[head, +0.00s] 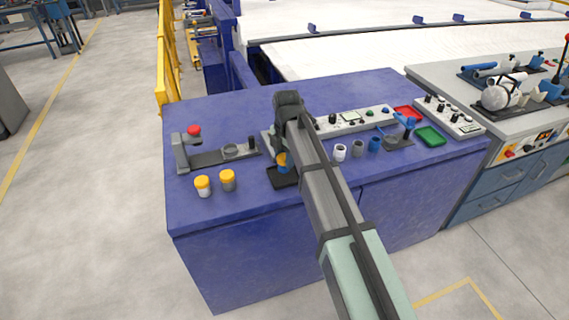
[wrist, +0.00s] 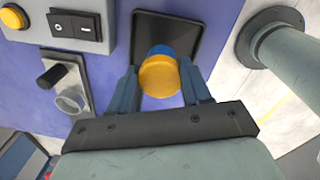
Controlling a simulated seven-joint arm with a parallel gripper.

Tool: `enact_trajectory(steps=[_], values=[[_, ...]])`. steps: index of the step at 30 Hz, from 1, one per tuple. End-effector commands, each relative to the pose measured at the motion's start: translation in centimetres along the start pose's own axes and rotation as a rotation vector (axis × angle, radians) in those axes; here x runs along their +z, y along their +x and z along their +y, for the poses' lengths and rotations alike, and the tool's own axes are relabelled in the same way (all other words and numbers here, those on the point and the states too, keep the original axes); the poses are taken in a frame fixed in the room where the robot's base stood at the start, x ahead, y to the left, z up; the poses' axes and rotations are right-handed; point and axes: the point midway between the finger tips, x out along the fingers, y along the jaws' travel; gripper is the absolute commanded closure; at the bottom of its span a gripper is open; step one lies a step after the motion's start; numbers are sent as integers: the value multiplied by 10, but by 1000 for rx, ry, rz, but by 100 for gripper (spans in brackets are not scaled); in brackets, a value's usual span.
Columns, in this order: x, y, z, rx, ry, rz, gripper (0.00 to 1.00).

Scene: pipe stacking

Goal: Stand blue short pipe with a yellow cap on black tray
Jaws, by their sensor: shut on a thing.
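The blue short pipe with a yellow cap (head: 282,161) is upright, cap on top, below my arm in the head view. In the wrist view the yellow cap (wrist: 160,77) sits between the two fingers, with a bit of blue pipe (wrist: 161,50) showing behind it. My gripper (wrist: 161,85) is shut on this capped pipe. The black tray (head: 279,182) lies on the blue table under the pipe, and it shows behind it in the wrist view (wrist: 187,27). The pipe is at or just above the tray; I cannot tell whether it touches. My arm hides part of both.
Two yellow-capped pipes, one white (head: 203,187) and one grey (head: 228,181), stand at the front left. Uncapped white (head: 340,153), grey (head: 358,148) and blue (head: 374,145) pipes stand right of my arm.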

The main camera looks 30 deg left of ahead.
Motion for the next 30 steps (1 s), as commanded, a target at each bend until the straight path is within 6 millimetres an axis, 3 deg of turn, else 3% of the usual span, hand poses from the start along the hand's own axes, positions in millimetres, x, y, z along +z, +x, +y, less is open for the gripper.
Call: enact_trajectory(steps=[7,18,19,26,30], values=[[0,28,-2,-1,0,1,87],[0,32,-2,0,0,0,87],[0,32,-2,0,0,0,50],[0,32,-2,0,0,0,28],[0,32,-2,0,0,0,26]])
